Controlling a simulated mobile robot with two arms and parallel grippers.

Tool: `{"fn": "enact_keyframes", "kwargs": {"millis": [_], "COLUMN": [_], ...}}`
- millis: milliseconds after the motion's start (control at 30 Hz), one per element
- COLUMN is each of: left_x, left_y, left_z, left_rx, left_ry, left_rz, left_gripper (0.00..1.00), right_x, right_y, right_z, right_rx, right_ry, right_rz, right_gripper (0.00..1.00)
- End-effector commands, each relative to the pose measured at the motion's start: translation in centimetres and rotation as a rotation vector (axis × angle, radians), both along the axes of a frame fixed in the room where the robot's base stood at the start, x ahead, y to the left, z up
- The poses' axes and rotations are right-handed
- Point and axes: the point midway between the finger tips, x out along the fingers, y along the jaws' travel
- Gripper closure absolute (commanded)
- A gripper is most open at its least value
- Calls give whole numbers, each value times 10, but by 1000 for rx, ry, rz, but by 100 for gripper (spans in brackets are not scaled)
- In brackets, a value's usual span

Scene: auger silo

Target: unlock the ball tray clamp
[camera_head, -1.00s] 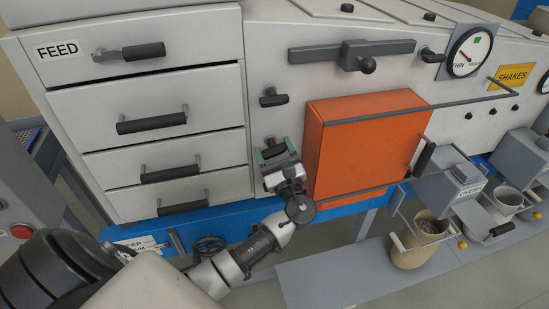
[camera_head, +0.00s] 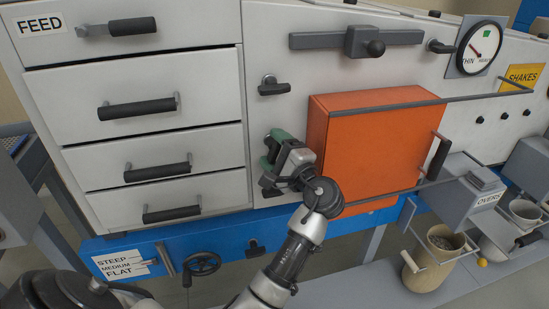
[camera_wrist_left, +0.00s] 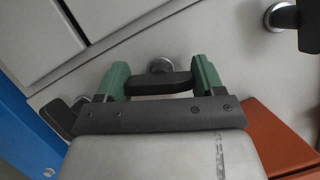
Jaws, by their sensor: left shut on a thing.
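My left gripper (camera_head: 270,150) is at the pale front panel, between the drawers and the orange box. In the left wrist view its green fingers (camera_wrist_left: 160,82) are shut on a short black clamp handle (camera_wrist_left: 160,84), with a round metal mount behind it. In the head view that handle is mostly hidden by the gripper. A similar black handle (camera_head: 272,87) sits above on the same panel, and it also shows in the left wrist view (camera_wrist_left: 285,17). No label for the clamp is readable. My right gripper is not in view.
The orange box (camera_head: 375,150) stands out from the panel just right of my left gripper, with a grey rail along its top. Drawers with black handles (camera_head: 138,107) are on the left. A blue beam (camera_head: 225,235) with a handwheel (camera_head: 202,263) runs below.

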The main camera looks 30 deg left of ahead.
Motion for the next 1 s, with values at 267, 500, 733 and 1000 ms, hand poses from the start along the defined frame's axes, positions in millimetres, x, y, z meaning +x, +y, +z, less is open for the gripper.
{"fn": "enact_keyframes", "kwargs": {"millis": [267, 500, 733, 1000], "left_x": [0, 0, 0, 0], "left_y": [-1, 0, 0, 0], "left_z": [-3, -3, -2, -2], "left_rx": [-142, -214, -244, -250], "left_ry": [-160, -245, -278, -286], "left_rz": [-1, 0, 0, 1], "left_gripper": [56, 56, 56, 55], "right_x": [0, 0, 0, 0], "right_y": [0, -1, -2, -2], "right_z": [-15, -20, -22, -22], "right_rx": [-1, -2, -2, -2], "right_ry": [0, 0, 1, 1], "right_rz": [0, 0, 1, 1], "right_gripper": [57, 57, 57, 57]}}
